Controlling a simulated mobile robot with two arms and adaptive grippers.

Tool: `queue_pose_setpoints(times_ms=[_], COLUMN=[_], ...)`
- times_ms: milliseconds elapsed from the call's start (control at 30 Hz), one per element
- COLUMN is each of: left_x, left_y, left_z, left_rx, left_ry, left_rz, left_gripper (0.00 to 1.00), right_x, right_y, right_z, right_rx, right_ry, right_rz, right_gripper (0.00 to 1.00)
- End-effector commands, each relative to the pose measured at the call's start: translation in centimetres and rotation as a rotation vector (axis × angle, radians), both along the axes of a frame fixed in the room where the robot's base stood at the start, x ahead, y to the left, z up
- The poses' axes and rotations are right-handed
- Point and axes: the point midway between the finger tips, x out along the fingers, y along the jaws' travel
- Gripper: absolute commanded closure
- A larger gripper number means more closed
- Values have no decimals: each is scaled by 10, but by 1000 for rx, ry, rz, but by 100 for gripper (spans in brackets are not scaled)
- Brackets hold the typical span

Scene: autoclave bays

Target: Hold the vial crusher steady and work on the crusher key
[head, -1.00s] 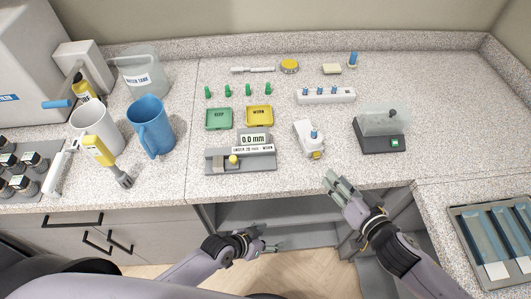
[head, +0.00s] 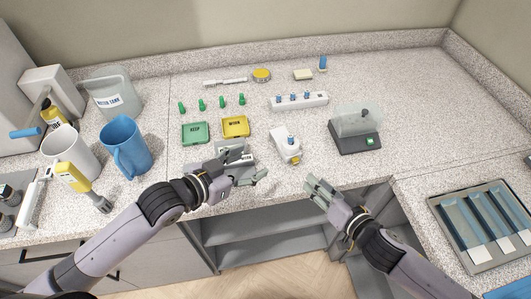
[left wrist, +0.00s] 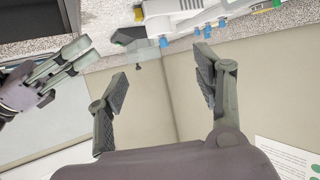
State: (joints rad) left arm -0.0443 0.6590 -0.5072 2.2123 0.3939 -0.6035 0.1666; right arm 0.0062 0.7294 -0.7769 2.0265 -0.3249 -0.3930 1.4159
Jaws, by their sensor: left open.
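The vial crusher appears to be the white device (head: 286,150) with a blue-topped vial in it and a yellowish part at its front end. It stands upright on the counter. Its white body also shows near the top of the left wrist view (left wrist: 185,8). I cannot make out a separate crusher key. My left gripper (head: 258,177) is open and empty, left of the crusher and near the counter's front edge; its fingers are spread in the left wrist view (left wrist: 160,85). My right gripper (head: 316,188) is empty, its fingers slightly apart, in front of the crusher's right side.
A vial rack (head: 299,101) stands behind the crusher and a clear-covered grey device (head: 356,128) to its right. Green (head: 195,132) and yellow (head: 236,126) trays lie to the left. My left arm partly hides the gauge. A blue jug (head: 127,147) stands further left.

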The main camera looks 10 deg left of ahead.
Motion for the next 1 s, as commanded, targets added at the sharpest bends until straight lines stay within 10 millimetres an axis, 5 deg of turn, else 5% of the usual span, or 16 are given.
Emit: queue_pose_setpoints(times_ms=[700, 1000], left_x=[98, 118], left_y=[-78, -94], left_z=[-52, -63], left_rx=[0, 1], left_ry=[1, 2], left_rz=[-2, -2], left_gripper=[39, 39], right_x=[0, 0], right_y=[0, 0], right_z=[0, 0], right_rx=[0, 0], right_ry=[0, 0], right_rz=[0, 0], right_gripper=[67, 67])
